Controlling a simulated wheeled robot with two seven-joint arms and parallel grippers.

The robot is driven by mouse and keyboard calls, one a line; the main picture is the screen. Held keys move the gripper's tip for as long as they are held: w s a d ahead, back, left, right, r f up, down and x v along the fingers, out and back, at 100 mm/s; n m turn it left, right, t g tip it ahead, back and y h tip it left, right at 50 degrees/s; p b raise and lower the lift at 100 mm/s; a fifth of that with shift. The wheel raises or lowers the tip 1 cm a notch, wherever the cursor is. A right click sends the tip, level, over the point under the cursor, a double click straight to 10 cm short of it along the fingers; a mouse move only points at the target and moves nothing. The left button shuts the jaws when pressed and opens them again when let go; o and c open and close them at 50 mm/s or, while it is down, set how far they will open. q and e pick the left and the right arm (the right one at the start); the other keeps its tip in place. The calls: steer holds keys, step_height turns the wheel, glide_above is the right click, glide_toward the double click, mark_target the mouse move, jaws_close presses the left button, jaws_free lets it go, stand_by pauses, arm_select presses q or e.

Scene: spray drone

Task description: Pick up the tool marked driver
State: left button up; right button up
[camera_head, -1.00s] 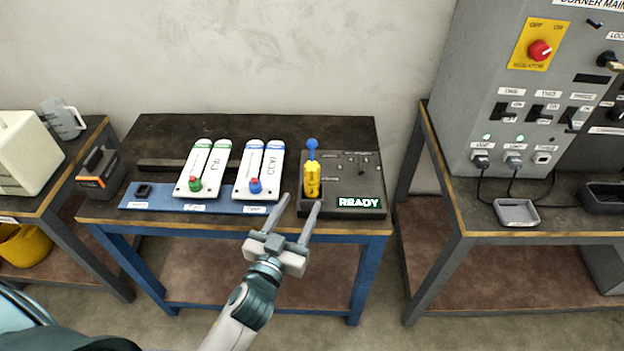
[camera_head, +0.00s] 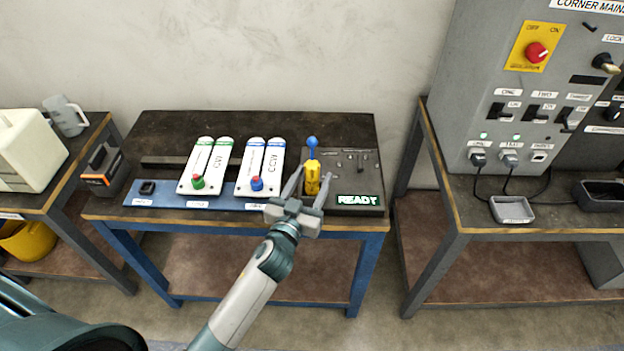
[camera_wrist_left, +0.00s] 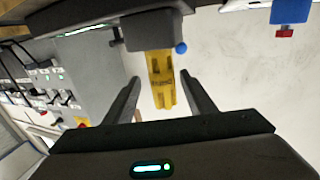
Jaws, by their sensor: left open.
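The driver is a yellow tool (camera_head: 312,178) with a blue ball-shaped top. It stands upright at the left side of a dark unit with a lit READY sign (camera_head: 357,200) on the workbench. My left gripper (camera_head: 310,182) is open, with its two fingers on either side of the yellow body in the head view. In the left wrist view the yellow tool (camera_wrist_left: 160,82) lies between the open fingers (camera_wrist_left: 165,88), with a gap visible on both sides. My right gripper is not in view.
Two white units marked CW (camera_head: 203,170) and CCW (camera_head: 261,170) stand on a blue strip left of the tool. A grey electrical cabinet (camera_head: 480,90) stands on the right bench. A black-and-orange box (camera_head: 103,172) sits at left.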

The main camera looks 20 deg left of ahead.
mark_target(317, 162)
arm_select(q)
steer(key=shift+w+r+p, duration=0.45)
steer(key=shift+w, duration=0.15)
steer(key=w, duration=0.1)
steer(key=w+p, duration=0.1)
steer(key=w, duration=0.1)
steer(key=shift+a+r, duration=0.15)
steer(key=shift+r, duration=0.1)
steer(key=shift+w+f, duration=0.15)
steer(key=shift+w, duration=0.35)
jaws_close()
